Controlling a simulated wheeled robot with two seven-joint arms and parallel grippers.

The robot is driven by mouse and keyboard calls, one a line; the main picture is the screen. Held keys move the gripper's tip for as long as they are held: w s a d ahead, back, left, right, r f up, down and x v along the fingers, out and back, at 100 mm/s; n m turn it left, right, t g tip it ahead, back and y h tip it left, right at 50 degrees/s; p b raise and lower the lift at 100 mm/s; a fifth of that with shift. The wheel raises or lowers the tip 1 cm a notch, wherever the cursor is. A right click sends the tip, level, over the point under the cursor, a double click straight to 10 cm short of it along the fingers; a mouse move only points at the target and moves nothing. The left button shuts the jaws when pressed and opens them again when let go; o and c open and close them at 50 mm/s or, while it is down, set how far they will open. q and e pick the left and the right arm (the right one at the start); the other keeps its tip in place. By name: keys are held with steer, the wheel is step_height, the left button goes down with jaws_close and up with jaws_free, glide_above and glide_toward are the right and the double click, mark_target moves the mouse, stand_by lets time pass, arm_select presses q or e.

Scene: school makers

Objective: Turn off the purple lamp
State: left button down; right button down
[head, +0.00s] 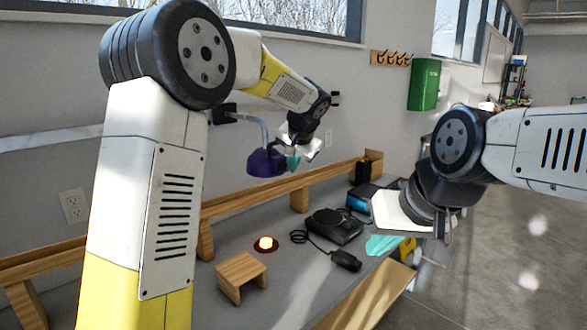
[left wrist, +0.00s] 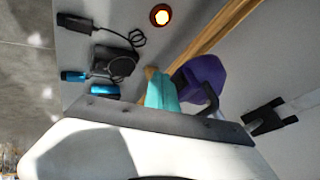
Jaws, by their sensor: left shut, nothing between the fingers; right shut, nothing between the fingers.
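The purple lamp (head: 265,163) hangs from a curved pale arm on a black wall mount, above the workbench. Its underside is hidden, so I cannot tell from the shade whether it is lit. My left gripper (head: 292,163) is shut and empty, with its teal fingertips just right of the shade. In the left wrist view the lamp (left wrist: 205,77) shows close beside the teal fingers (left wrist: 161,92); I cannot tell whether they touch. My right gripper (head: 383,245) is shut and empty over the right end of the bench, away from the lamp.
A small glowing round light (head: 266,243) sits on the grey bench (head: 215,310). A wooden stool-like block (head: 240,276), a black corded device (head: 334,226) and a blue box (head: 361,197) stand nearby. A wooden rail (head: 232,205) runs along the wall.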

arm_select(q)
steer(key=a+v, duration=0.1)
steer(key=v, duration=0.7)
steer(key=shift+s, duration=0.2)
steer(key=shift+r, duration=0.1)
steer(key=s+a+f+n+g+h, duration=0.1)
steer(key=s+a+f+n+h, duration=0.1)
steer(key=s+a, duration=0.7)
steer(key=s+a+f+n+h, duration=0.15)
steer(key=s+a, duration=0.25)
steer(key=s, duration=0.9)
steer(key=s+f+n, duration=0.2)
steer(key=s+f, duration=0.3)
steer(key=s, duration=0.3)
steer(key=shift+s+a, duration=0.2)
steer(key=shift+a, duration=0.15)
steer(key=shift+h, duration=0.25)
